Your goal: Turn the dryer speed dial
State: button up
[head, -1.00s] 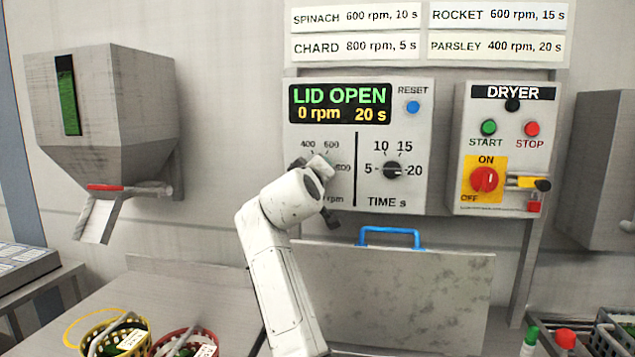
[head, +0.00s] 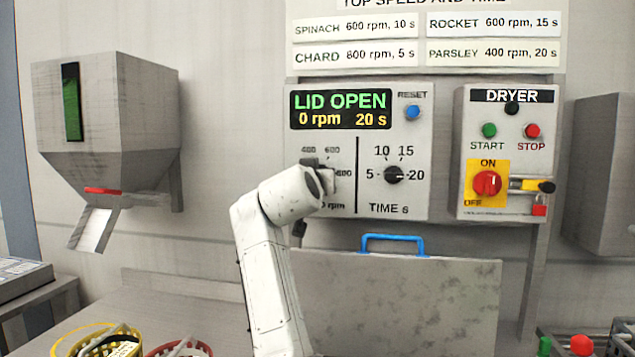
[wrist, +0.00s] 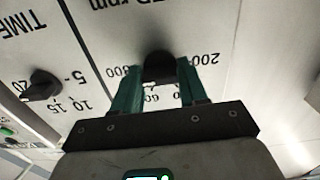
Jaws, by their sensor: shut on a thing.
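The speed dial (wrist: 159,68) is a dark round knob on the pale panel, marked in rpm around it. In the wrist view it sits between the two teal fingers of my gripper (wrist: 158,80), which are shut on it. In the head view my gripper (head: 318,172) is at the speed scale, and my arm hides the dial and part of the scale. The display (head: 340,108) reads LID OPEN, 0 rpm, 20 s. I cannot tell which speed mark the dial points to.
The time dial (head: 393,175) is right of the speed scale. The reset button (head: 412,113) is above it. The dryer box (head: 510,195) with its red switch is further right. A grey lid panel (head: 420,305) with a blue handle is below. Two baskets (head: 180,349) are at lower left.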

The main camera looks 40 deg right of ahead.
jog(key=shift+f+m, duration=0.3)
jog(key=o, duration=1.1)
jog(key=shift+r, duration=0.2)
jog(key=shift+c, duration=0.2)
jog(key=v, duration=1)
jog(key=shift+s+a+b, duration=0.25)
jog(key=shift+a+b, duration=0.05)
jog(key=shift+b, duration=0.15)
